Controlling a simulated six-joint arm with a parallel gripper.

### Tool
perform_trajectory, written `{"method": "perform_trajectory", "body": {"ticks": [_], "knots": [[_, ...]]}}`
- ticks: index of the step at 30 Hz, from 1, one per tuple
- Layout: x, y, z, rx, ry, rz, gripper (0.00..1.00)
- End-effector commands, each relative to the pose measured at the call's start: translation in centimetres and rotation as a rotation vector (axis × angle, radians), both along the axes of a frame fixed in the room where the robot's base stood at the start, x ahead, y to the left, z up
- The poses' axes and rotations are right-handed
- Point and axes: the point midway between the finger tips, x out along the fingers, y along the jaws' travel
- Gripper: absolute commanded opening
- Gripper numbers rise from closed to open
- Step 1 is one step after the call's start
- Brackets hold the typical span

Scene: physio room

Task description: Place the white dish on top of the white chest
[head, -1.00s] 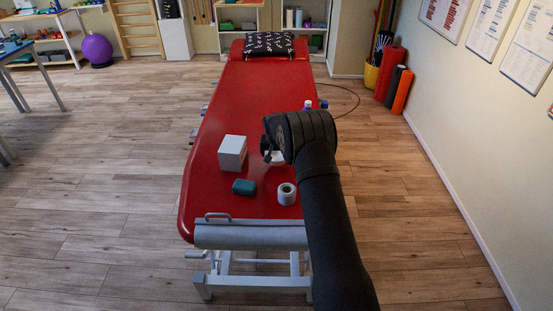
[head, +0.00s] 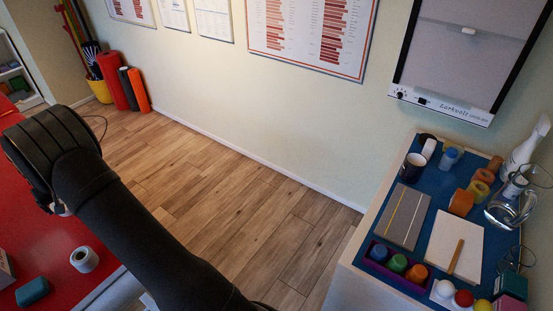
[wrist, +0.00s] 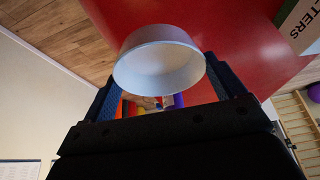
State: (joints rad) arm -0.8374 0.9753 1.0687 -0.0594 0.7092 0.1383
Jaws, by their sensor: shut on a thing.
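My gripper (wrist: 160,82) is shut on the white dish (wrist: 158,62), one finger on each side of it, in the wrist view. The dish is round and shallow and shows against the red couch top behind it. In the head view my arm hides the gripper and nearly all of the dish. A pale chest (head: 366,268) with a blue top stands at the right of the head view, well away from my gripper. I take it for the white chest.
Books, cups, a purple tray (head: 365,262), a glass jug and other items crowd the chest top. A tape roll (head: 84,260), a teal block (head: 32,291) and a white box (head: 4,272) sit on the red couch (head: 70,235). Bare floor (head: 240,195) separates couch and chest.

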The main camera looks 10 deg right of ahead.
Motion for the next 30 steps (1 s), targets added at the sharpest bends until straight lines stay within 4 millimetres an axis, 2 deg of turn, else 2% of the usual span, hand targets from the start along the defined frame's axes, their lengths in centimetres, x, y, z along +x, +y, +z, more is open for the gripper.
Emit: {"method": "perform_trajectory", "body": {"ticks": [6,14,23,26,30], "knots": [[0.1,0.1,5.4,0.006,-0.005,-0.001,0.63],[0.0,0.1,10.5,0.005,-0.004,0.000,0.63],[4.9,-4.6,10.1,-0.004,0.002,-0.058,0.63],[7.3,-7.1,10.0,-0.006,0.003,-0.090,0.63],[11.3,-12.0,10.0,-0.010,0.007,-0.143,0.63]]}}
